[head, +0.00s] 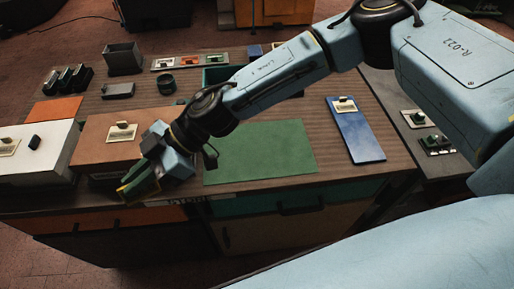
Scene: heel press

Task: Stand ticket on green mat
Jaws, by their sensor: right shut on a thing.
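The green mat (262,150) lies flat in the middle of the bench, with nothing standing on it. My right gripper (138,188) is left of the mat, at the front edge of the bench before the brown box (95,143). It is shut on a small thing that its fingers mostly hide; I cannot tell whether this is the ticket. My left gripper is not in view.
The white box (40,165) stands at the far left, near an orange mat (56,110). The blue mat (360,138) lies to the right.

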